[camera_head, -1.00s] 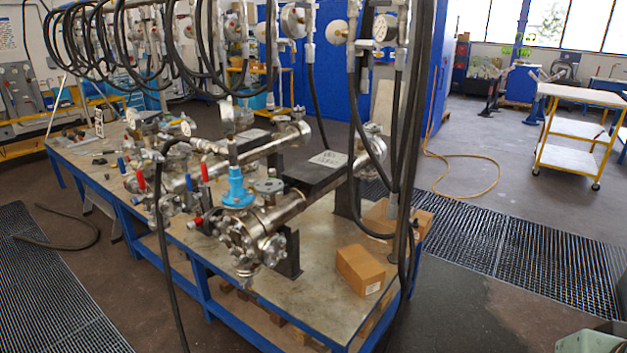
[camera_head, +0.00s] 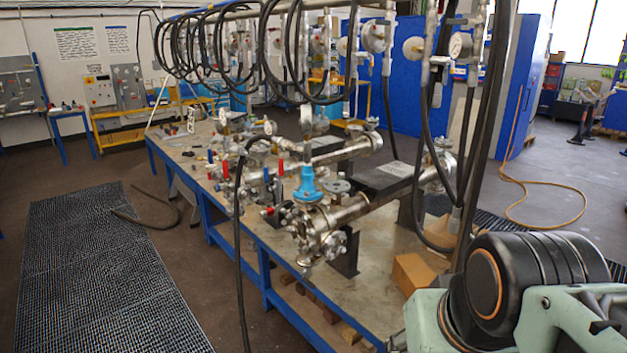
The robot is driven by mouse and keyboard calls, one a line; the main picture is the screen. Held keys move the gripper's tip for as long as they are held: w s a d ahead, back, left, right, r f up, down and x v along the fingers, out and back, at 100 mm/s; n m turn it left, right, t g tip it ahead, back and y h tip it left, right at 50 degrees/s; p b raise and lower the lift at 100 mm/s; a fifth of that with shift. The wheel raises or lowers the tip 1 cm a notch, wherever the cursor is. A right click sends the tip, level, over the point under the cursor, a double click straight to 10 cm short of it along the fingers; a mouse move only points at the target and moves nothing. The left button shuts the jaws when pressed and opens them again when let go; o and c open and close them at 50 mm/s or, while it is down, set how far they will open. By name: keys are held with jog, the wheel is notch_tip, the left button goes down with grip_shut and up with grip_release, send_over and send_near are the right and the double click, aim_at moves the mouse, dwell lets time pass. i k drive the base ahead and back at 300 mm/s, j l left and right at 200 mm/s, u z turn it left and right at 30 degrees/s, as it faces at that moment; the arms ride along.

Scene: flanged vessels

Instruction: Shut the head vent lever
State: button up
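Flanged metal vessels (camera_head: 345,212) lie on a long workbench. The nearest has a bright blue fitting (camera_head: 307,186) on top and a red-tipped part (camera_head: 267,211) at its left side. Small lever handles stand among the valves: a red lever (camera_head: 281,167) left of the blue fitting, and a blue lever (camera_head: 210,157) farther back. I cannot tell which one is the head vent lever or how far it is turned. My gripper is not in view; only a black and pale green part of my arm shows at the lower right.
Black hoses (camera_head: 238,250) hang from an overhead rail and in front of the bench. A cardboard box (camera_head: 412,272) sits on the bench's near right end. A floor grating (camera_head: 95,270) lies at the left. An orange hose (camera_head: 540,205) lies on the floor at right.

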aim_at(265, 170)
jog(key=u, duration=1.4)
jog(key=j+u, duration=0.2)
jog(key=u, duration=0.2)
jog(key=j+u, duration=0.2)
jog(key=u, duration=0.2)
jog(key=i+j, duration=0.15)
jog(key=j, duration=0.25)
jog(key=i+j, duration=0.15)
jog(key=j, duration=0.2)
jog(key=i+j+u, duration=0.1)
jog(key=i+j, duration=0.5)
jog(key=i+j+z, duration=0.15)
jog(key=i+z, duration=0.15)
jog(key=i, duration=0.15)
jog(key=i+j+z, duration=0.3)
jog(key=i, duration=0.15)
jog(key=i+l+z, duration=0.1)
jog(key=i+z, duration=0.7)
jog(key=z, duration=0.15)
jog(key=i+z, duration=0.4)
jog(key=i+j+z, duration=0.1)
jog(key=i+z, duration=0.35)
jog(key=i, duration=0.1)
